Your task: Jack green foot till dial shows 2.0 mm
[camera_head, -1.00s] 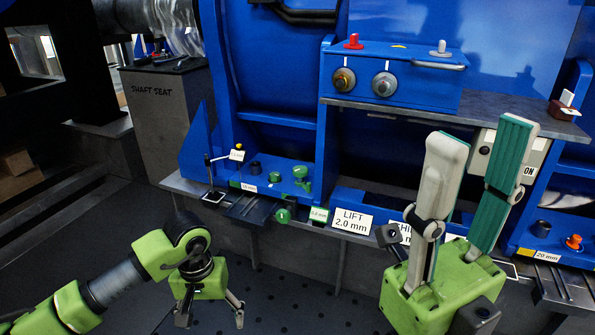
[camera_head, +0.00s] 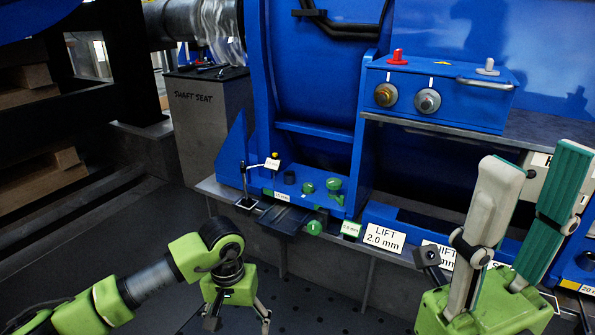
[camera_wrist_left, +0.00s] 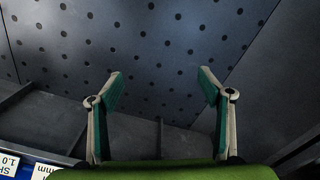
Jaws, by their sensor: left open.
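The blue machine foot with green parts is at centre in the head view. Its green-faced jack knob (camera_head: 314,227) sticks out at the front, and green fittings (camera_head: 334,184) stand on top. A small dial gauge (camera_head: 272,163) with a yellow top stands on a post beside the foot; its reading is too small to read. A white card (camera_head: 384,237) reads "LIFT 2.0 mm". My left gripper (camera_head: 238,316) is open and empty, pointing down, below and left of the knob. In the left wrist view it shows spread fingers (camera_wrist_left: 160,82). My right gripper (camera_head: 538,158) is open, fingers up, at the right.
A blue control box (camera_head: 440,95) with two round knobs and red and grey switches sits on a shelf above. A "SHAFT SEAT" block (camera_head: 205,125) stands at the left. Dark perforated floor (camera_wrist_left: 160,40) lies clear below my left gripper. A "SHIFT" card (camera_head: 438,253) is partly hidden by my right gripper.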

